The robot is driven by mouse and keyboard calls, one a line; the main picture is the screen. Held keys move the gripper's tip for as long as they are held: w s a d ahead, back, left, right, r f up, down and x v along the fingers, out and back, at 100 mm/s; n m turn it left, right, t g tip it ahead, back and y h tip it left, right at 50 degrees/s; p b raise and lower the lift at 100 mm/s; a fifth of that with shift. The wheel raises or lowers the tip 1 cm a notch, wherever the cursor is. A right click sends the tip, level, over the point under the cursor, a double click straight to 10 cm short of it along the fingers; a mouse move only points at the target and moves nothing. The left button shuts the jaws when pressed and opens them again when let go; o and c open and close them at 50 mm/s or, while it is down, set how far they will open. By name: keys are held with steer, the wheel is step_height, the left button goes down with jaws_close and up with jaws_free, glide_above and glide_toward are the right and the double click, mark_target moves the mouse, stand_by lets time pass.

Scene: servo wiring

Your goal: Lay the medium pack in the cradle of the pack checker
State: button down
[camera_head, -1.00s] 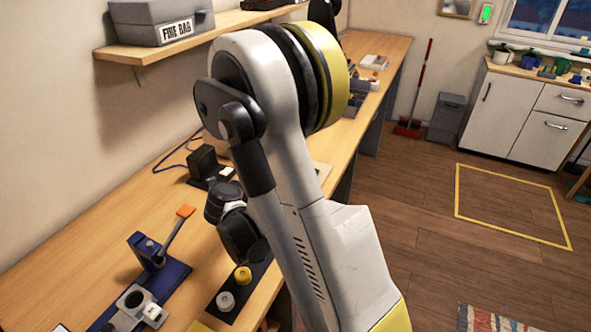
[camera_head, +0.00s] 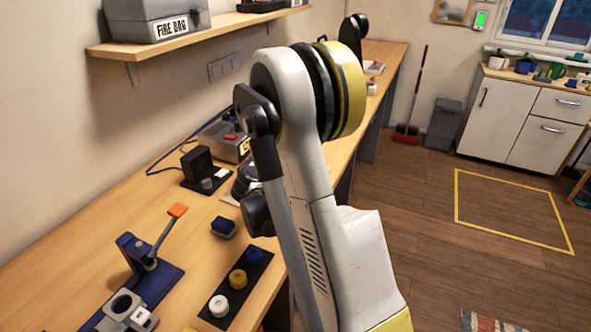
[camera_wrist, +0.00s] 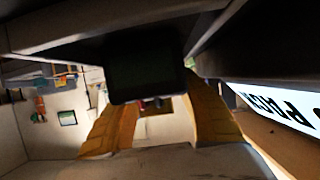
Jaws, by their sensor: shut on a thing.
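My gripper (camera_wrist: 157,108) shows in the wrist view as two yellow fingers, shut on a dark block-shaped pack (camera_wrist: 145,72). The pack is in deep shadow, so its size and markings cannot be read. In the head view my arm hides the gripper and the pack. In the head view a grey box (camera_head: 228,147) with a red part stands behind my wrist, partly hidden. The cradle cannot be made out.
A black upright block on a base (camera_head: 198,168) stands left of my wrist. Nearer are a small dark blue block (camera_head: 223,227), a blue lever press (camera_head: 150,262) and a black strip with white, yellow and blue round pieces (camera_head: 238,283). A shelf (camera_head: 190,40) overhangs the bench.

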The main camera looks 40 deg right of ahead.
steer(key=shift+f, duration=0.1)
steer(key=c, duration=0.9)
jaws_free()
steer(key=shift+r, duration=0.2)
steer(key=p+v, duration=0.3)
steer(key=v, duration=0.9)
steer(key=shift+r, duration=0.1)
steer(key=s+a+r+n+t+y, duration=0.1)
steer(key=s+a+n+y, duration=0.3)
steer(key=a, duration=0.4)
steer(key=s+a+r+n+y, duration=0.3)
steer(key=s+a+n+y, duration=0.1)
steer(key=a, duration=0.4)
steer(key=s+a+r+n+t+y, duration=0.1)
steer(key=s+a+r+n+y, duration=0.1)
steer(key=s+a+n+y, duration=0.2)
steer(key=shift+s+a+r+n+t+y, duration=0.2)
steer(key=shift+s+a+n, duration=0.3)
steer(key=shift+s+a, duration=0.55)
steer(key=shift+s+a+r+n+t+y, duration=0.15)
steer(key=shift+s+a+n, duration=0.35)
steer(key=shift+s+a, duration=0.5)
steer(key=shift+d, duration=0.1)
